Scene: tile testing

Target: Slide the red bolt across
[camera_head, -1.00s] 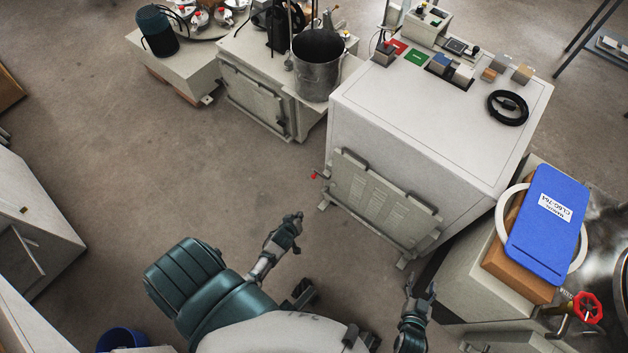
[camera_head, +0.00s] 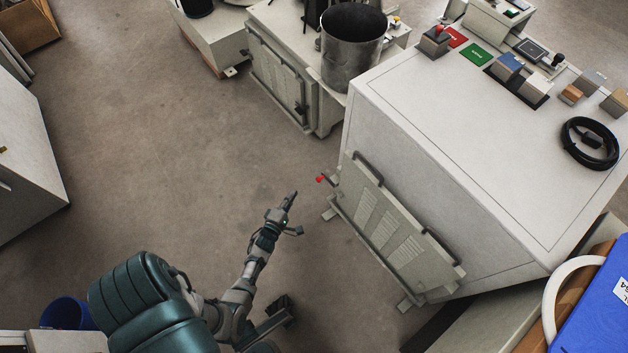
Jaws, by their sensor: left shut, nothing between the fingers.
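The red bolt (camera_head: 320,179) shows as a small red knob at the left edge of the vented panel (camera_head: 385,223) on the white cabinet's front. My left gripper (camera_head: 292,196) is shut and empty. It points up and right, a little to the left of and below the red knob in the picture, with floor showing between them. The rest of the bolt is too small to make out.
The white cabinet (camera_head: 440,150) carries button boxes and a black cable coil (camera_head: 590,143) on top. A metal bucket (camera_head: 352,48) stands on a unit behind. A blue board (camera_head: 600,305) is at lower right. Floor (camera_head: 180,150) on the left is clear.

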